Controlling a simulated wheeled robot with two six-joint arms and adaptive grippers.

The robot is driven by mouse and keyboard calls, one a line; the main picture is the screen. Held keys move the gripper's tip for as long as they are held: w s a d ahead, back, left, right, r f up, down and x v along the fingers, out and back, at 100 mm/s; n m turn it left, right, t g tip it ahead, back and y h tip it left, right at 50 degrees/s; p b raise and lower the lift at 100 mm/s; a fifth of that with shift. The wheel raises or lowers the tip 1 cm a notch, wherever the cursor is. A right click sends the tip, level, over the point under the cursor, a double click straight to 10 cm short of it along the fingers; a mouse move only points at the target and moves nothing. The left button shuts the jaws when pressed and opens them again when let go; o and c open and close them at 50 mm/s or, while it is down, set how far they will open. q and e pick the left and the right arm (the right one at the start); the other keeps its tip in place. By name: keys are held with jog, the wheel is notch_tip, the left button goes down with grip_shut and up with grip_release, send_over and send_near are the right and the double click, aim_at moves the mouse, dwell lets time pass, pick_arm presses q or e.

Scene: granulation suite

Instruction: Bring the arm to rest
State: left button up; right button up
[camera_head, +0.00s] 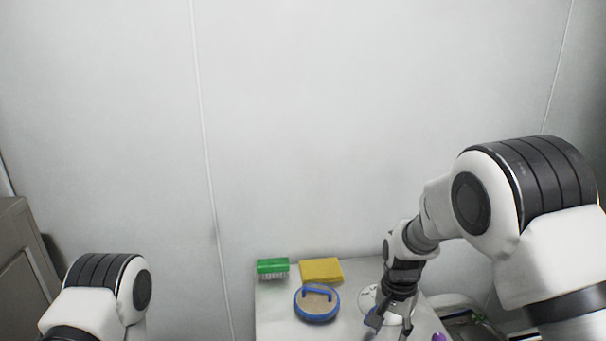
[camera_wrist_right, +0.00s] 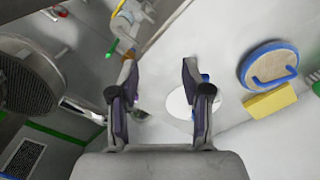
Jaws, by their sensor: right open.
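My right arm reaches in from the right in the head view. Its gripper (camera_head: 388,332) points down over the right part of a pale table (camera_head: 272,322), above a round white disc (camera_head: 368,298). In the right wrist view the two fingers of the right gripper (camera_wrist_right: 158,75) are apart with nothing between them. The white disc (camera_wrist_right: 178,104) shows beyond the right finger, with a small blue thing near that finger. My left arm shows only as a bent joint at the lower left of the head view; its gripper is out of view.
On the table stand a green brush (camera_head: 272,267), a yellow sponge (camera_head: 321,270) and a round blue-rimmed sieve-like disc with a blue handle (camera_head: 317,303). A purple thing (camera_head: 438,337) shows at the bottom edge. A grey cabinet (camera_head: 22,270) stands at the left. The wall is bare.

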jog(key=s+d+f+n, duration=0.3)
jog(key=s+f, duration=0.8)
jog(key=s, duration=0.4)
jog(key=s+d+f+n, duration=0.4)
jog(key=s+f, duration=0.6)
jog(key=s, duration=0.6)
jog(key=shift+s+f, duration=0.2)
jog(key=shift+f, duration=0.2)
jog(key=shift+s, duration=0.1)
